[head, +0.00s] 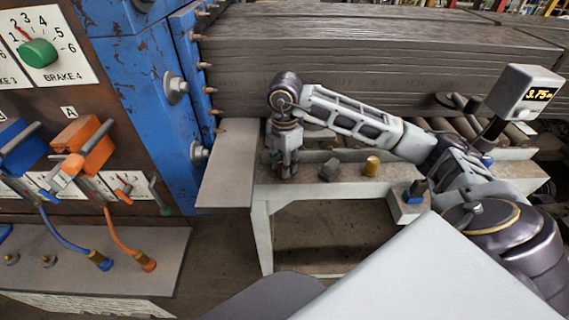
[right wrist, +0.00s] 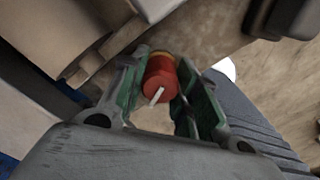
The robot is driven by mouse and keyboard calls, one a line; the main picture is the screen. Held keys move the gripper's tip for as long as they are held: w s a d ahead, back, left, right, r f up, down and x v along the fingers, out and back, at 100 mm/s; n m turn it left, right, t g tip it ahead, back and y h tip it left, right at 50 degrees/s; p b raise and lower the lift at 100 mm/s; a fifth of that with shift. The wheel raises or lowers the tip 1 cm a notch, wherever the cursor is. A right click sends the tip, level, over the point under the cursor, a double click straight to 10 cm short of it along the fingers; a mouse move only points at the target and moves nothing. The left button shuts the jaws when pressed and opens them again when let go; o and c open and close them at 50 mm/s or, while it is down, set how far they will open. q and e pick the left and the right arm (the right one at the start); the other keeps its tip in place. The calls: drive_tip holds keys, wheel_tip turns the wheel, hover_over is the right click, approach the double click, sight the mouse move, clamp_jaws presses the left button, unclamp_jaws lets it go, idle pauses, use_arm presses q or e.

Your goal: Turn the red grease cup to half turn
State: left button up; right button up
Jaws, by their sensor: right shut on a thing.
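The red grease cup (right wrist: 162,76) shows in the right wrist view between the green-lined fingers of my right gripper (right wrist: 163,92). It is a short round cap with a white line on its face, and a yellowish band shows behind it. The white line slants down and to the left in that view. My right gripper is shut on the cup. In the head view my right gripper (head: 284,170) points down at the left part of the grey rail (head: 305,190), and it hides the cup there. My left gripper is not in view.
A dark grey cap (head: 330,170) and a brass cap (head: 371,166) stand on the rail to the right of the gripper, with a blue-topped part (head: 415,190) beyond. A blue frame (head: 150,90) and a control panel with orange and blue levers stand at left. Stacked grey slabs (head: 380,55) lie behind.

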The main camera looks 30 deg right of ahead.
drive_tip(key=m, duration=0.4)
drive_tip(key=shift+w+d+r+m, duration=0.1)
drive_tip(key=shift+m, duration=0.6)
drive_tip(key=o, duration=0.8)
drive_tip(key=shift+r, duration=5.9)
